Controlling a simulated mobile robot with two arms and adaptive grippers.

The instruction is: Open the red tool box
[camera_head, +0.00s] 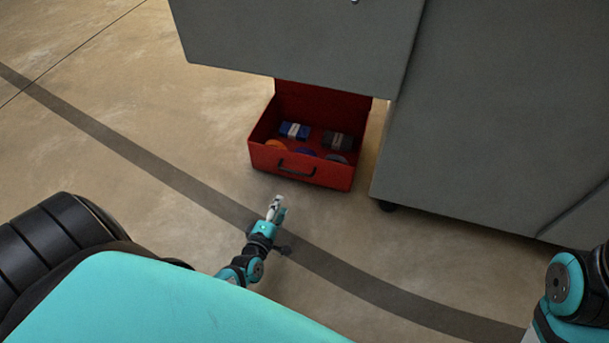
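The red tool box (337,178) sits on the floor under the edge of a grey machine. Its inside shows from above, with small blue, dark and orange items in it. A dark handle (296,167) is on its front wall. The back of the box is hidden under the machine, so its lid cannot be made out clearly. My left gripper (276,205) is in front of the box, a little below and left of the handle, apart from it. Its fingers look close together, but their state is unclear. My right gripper is out of view.
The grey machine (489,118) overhangs the box and blocks the space to its right. The concrete floor (190,130) is clear to the left, crossed by a dark stripe (165,174).

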